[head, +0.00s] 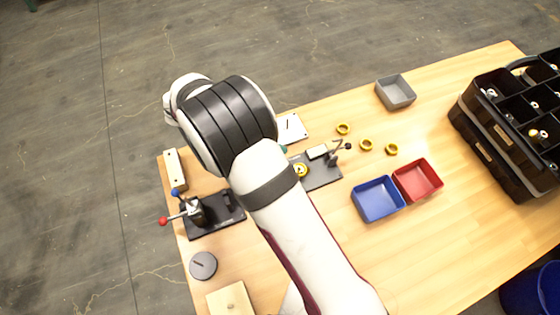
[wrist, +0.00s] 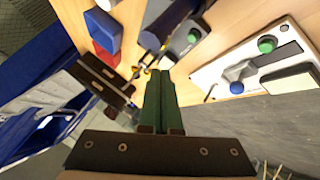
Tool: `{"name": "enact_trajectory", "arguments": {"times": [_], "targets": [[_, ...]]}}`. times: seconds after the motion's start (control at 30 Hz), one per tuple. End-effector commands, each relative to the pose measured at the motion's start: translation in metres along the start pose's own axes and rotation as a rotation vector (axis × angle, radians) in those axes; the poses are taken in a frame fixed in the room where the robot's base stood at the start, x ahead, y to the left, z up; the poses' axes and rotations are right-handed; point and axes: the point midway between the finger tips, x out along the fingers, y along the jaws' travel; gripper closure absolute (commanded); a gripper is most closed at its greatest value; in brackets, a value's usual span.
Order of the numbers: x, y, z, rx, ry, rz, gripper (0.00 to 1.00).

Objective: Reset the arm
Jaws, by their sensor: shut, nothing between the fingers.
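My arm crosses the middle of the head view from the bottom, its black-banded joint above the table's left part. My gripper is hidden there. In the wrist view my gripper (wrist: 161,72) shows as two dark green fingers pressed together, with nothing between them. The fingers point out over the table, and I see them touching no object.
The wooden table (head: 450,230) carries a blue bin (head: 378,199), a red bin (head: 418,180), a grey bin (head: 395,92), several yellow rings (head: 366,145), a black organizer (head: 495,150) and a clamp fixture (head: 213,214). A panel with green buttons (wrist: 250,65) lies right in the wrist view.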

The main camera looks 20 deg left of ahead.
Motion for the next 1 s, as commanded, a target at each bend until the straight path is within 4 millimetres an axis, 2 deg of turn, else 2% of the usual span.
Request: {"name": "enact_trajectory", "arguments": {"times": [0.1, 0.47, 0.57, 0.67, 0.7, 0.77, 0.8, 0.9, 1.0], "targets": [[-0.005, 0.004, -0.004, -0.001, 0.000, 0.000, 1.00], [-0.005, 0.004, -0.004, -0.001, 0.000, 0.000, 1.00], [-0.004, 0.018, -0.013, 0.001, -0.041, 0.004, 1.00], [0.004, 0.081, -0.038, 0.001, -0.218, -0.002, 1.00], [0.008, 0.119, -0.045, 0.002, -0.320, -0.023, 1.00], [0.011, 0.176, -0.044, 0.010, -0.468, -0.088, 1.00], [0.012, 0.210, -0.037, 0.020, -0.550, -0.150, 1.00], [0.007, 0.271, -0.004, 0.067, -0.682, -0.332, 1.00], [-0.001, 0.298, 0.029, 0.120, -0.718, -0.498, 1.00]]}}
